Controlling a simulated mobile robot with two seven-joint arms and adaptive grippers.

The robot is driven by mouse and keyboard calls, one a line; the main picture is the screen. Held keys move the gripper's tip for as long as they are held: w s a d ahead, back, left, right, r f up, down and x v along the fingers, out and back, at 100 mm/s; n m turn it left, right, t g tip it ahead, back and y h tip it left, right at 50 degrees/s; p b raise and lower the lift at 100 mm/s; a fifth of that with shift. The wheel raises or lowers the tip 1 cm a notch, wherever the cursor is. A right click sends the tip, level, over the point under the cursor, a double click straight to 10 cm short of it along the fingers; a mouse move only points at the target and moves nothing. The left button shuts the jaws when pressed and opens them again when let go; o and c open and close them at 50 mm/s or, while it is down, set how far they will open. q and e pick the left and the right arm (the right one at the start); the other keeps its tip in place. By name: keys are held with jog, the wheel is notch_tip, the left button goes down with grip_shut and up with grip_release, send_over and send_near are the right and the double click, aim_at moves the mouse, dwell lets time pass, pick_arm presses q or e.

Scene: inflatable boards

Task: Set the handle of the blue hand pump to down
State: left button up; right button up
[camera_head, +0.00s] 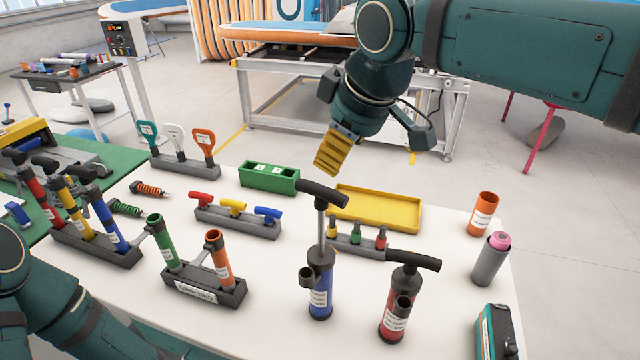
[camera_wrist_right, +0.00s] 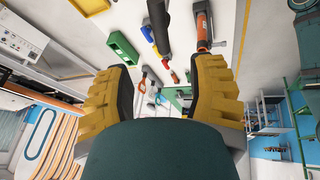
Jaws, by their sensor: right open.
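The blue hand pump (camera_head: 320,285) stands upright on the white table in the head view. Its black handle (camera_head: 323,194) is raised well above the body on a long bare metal rod. My right gripper (camera_head: 331,160), with yellow ribbed fingers, hangs in the air above and behind that handle, apart from it. In the wrist view its two fingers (camera_wrist_right: 160,85) are spread wide with nothing held between them. My left arm shows at the lower left of the head view, but its gripper is out of frame.
A red pump (camera_head: 395,305) with its handle low stands right of the blue one. A yellow tray (camera_head: 378,208), a green box (camera_head: 268,179) and a rack of small handles (camera_head: 238,220) lie behind. Orange (camera_head: 484,212) and grey (camera_head: 490,262) cylinders stand at right.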

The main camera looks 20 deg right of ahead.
aim_at(323, 189)
jog(key=b+x, duration=0.1)
jog(key=x, duration=1.1)
jog(key=shift+f+b, duration=0.1)
jog(key=shift+b, duration=0.25)
jog(key=shift+s, duration=0.1)
grip_shut()
